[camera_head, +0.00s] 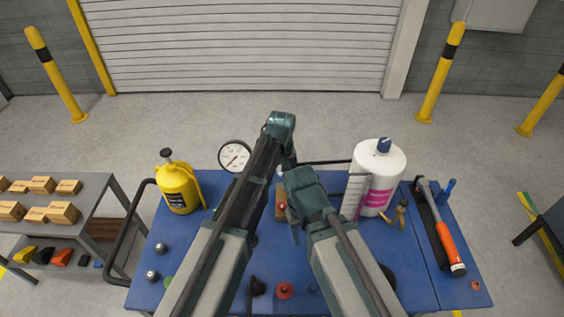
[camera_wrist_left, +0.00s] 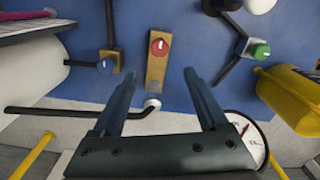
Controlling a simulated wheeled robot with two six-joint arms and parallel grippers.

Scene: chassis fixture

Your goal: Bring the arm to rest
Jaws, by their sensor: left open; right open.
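My left gripper (camera_head: 289,160) is raised over the back middle of the blue table (camera_head: 213,183). In the left wrist view its two fingers (camera_wrist_left: 160,80) are apart with nothing between them. A brass block with a red knob (camera_wrist_left: 158,47) lies beyond the fingertips, not touching them as far as I can tell. My right gripper (camera_head: 294,225) is lower and nearer, over the table's middle. Its fingers are mostly hidden by its own arm, and I see nothing held in it.
A yellow bottle (camera_head: 178,188) and a dial gauge (camera_head: 234,155) stand left of my arms. A side bench (camera_head: 88,208) holds small boxes.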

